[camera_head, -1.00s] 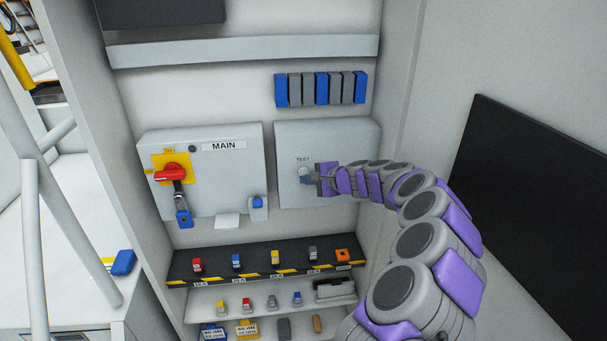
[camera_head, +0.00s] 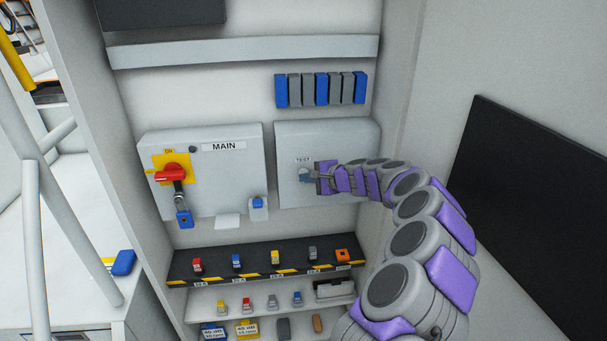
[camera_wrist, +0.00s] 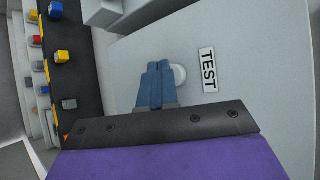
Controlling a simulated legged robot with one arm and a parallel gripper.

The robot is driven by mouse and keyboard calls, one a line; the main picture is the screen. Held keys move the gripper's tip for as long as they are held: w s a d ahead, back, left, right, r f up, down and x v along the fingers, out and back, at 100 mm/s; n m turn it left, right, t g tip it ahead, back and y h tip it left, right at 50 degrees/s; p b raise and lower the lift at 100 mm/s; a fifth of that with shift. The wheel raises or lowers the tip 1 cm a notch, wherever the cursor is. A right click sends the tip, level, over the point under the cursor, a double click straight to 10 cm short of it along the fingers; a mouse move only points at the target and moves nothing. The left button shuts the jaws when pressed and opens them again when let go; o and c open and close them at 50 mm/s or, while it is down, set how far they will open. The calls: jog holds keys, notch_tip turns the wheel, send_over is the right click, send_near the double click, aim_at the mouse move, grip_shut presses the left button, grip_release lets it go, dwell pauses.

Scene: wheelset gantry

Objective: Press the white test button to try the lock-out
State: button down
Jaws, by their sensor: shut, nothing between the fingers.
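The white test button is a small round button beside the TEST label on the right grey box (camera_head: 345,145). In the wrist view the button (camera_wrist: 180,75) sits between the label (camera_wrist: 208,70) and my fingertips, partly hidden by them. My gripper (camera_head: 306,177) is shut and empty, its blue-grey fingers (camera_wrist: 155,85) pointing at the box face at the button. I cannot tell whether the fingertips touch the button. On the left MAIN box (camera_head: 238,190), a red rotary switch (camera_head: 170,173) sits on a yellow plate, with a blue padlock (camera_head: 184,218) hanging below it.
Below the boxes, a black shelf (camera_head: 215,262) with a yellow-striped edge holds several small coloured padlocks. A lower white shelf holds more padlocks and tags. Blue and grey blocks (camera_head: 320,88) are mounted above. A dark panel (camera_head: 530,200) is on the right wall.

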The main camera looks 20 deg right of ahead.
jog(key=shift+w+d, duration=0.15)
jog(key=shift+w, duration=0.25)
dwell(0.6)
jog(key=shift+s, duration=0.1)
jog(key=shift+s+a, duration=0.25)
jog(key=shift+s, duration=0.4)
jog(key=shift+s, duration=0.1)
jog(key=s, duration=0.2)
jog(key=s+a, duration=0.1)
jog(key=s, duration=0.1)
jog(key=shift+s+a, duration=0.15)
jog(key=shift+s, duration=0.2)
dwell(0.8)
